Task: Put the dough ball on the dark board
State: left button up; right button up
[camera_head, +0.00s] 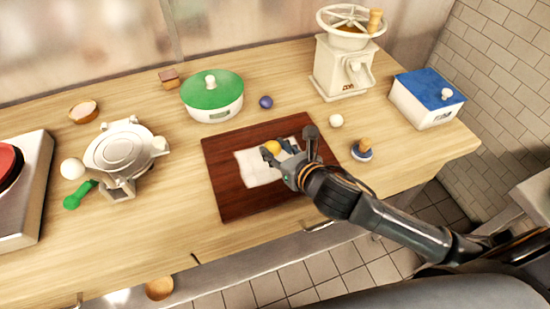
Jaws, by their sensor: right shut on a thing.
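The dark board (225,195) is a reddish-brown slab lying on the wooden counter, with a pale sheet (256,172) on it. My right gripper (281,150) reaches in from the right over the board and is shut on a small yellow ball (271,147). The fingers partly hide the ball, and I cannot tell whether it touches the sheet. A cream-white ball (336,120) sits on the counter right of the board. Another whitish ball (72,168) is at the left. I cannot tell for sure which ball is the dough ball. My left gripper is not in view.
Behind the board are a green-lidded pot (212,98) and a purple ball (265,102). A white mill (343,70), a blue-lidded box (427,98) and a wooden-handled stamp (362,150) stand right. A round press (122,150) stands left. The counter's front edge is close.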

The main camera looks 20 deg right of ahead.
jog(key=shift+w+f, duration=0.5)
jog(key=shift+f, duration=0.1)
notch_tip(320, 180, down, 3)
jog(key=shift+f, duration=0.1)
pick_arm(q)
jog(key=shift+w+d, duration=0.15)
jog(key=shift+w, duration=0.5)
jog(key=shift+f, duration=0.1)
pick_arm(e)
jog(key=shift+f, duration=0.1)
jog(key=o, duration=1.1)
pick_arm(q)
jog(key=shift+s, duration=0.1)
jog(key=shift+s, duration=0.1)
pick_arm(e)
jog(key=b+v, duration=0.1)
jog(key=v, duration=1)
jog(key=shift+d+b, duration=0.1)
jog(key=shift+b, duration=0.2)
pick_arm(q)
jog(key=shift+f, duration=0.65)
pick_arm(e)
jog(key=shift+s+r, duration=0.3)
jog(key=shift+s, duration=0.2)
